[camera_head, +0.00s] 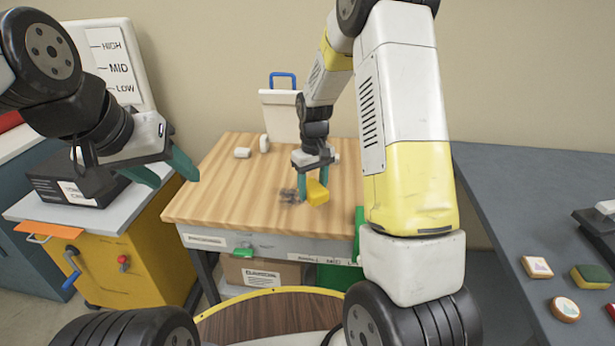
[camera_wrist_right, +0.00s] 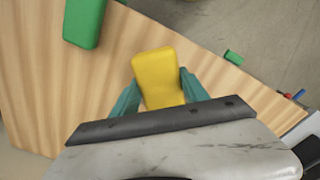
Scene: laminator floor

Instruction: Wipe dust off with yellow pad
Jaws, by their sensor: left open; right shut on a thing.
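The yellow pad (camera_head: 317,192) is between the fingers of my right gripper (camera_head: 312,185), which is shut on it over the wooden table top (camera_head: 225,185). In the right wrist view the yellow pad (camera_wrist_right: 157,77) sits between the teal fingertips of my right gripper (camera_wrist_right: 155,92). A dark grey dust patch (camera_head: 289,195) lies on the table just left of the pad. I cannot tell whether the pad touches the table. My left gripper (camera_head: 172,172) is open and empty, left of the table.
A yellow cabinet (camera_head: 130,265) with a black box (camera_head: 75,185) stands left. A grey bench (camera_head: 530,200) at right holds several small items, including a green-yellow sponge (camera_head: 590,276). White pieces (camera_head: 243,153) lie at the table's back.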

